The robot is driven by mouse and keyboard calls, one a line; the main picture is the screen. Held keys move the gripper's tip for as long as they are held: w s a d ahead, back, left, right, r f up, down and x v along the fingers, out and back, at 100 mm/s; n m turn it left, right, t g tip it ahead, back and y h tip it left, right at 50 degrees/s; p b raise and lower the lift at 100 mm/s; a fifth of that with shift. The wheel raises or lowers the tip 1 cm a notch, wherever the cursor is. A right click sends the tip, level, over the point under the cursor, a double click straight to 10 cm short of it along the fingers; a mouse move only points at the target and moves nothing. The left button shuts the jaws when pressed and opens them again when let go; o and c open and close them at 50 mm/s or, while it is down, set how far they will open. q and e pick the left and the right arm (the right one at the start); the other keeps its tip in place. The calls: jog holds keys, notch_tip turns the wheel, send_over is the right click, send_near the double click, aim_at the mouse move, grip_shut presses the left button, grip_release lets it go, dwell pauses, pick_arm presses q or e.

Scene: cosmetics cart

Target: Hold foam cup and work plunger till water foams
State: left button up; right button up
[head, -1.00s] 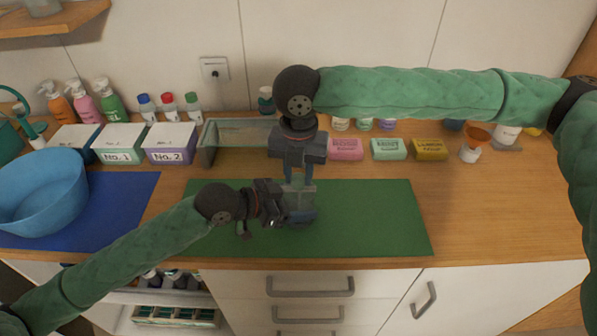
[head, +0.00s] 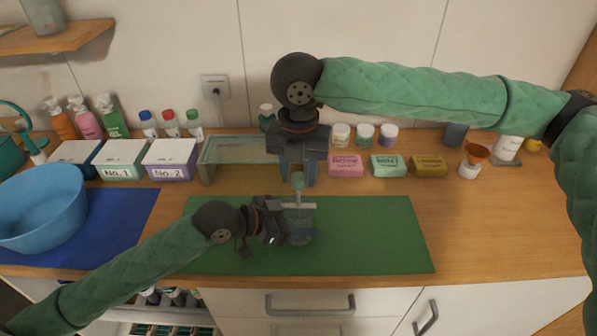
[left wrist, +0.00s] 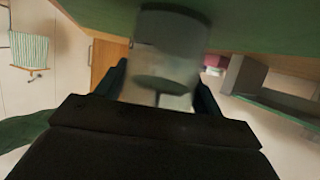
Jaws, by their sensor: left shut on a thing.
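The clear foam cup (head: 301,228) is above the green mat (head: 375,235), with its pale lid on top and grey contents low inside. My left gripper (head: 285,224) is shut on the cup from the left; the left wrist view shows the cup (left wrist: 170,55) between the fingers (left wrist: 162,88). The plunger (head: 298,181) rises from the lid, its rod showing between lid and knob. My right gripper (head: 298,178) points down from above, its fingers on both sides of the knob. Whether the water foams cannot be made out.
A glass-topped stand (head: 240,150) is just behind the mat. Pink (head: 345,166), mint (head: 388,166) and olive (head: 429,166) soap boxes stand behind right. A blue basin (head: 40,210) is at left. The counter right of the mat is clear.

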aim_at(299, 176)
notch_tip(299, 176, up, 12)
dwell(0.7)
jog(key=shift+o, duration=0.4)
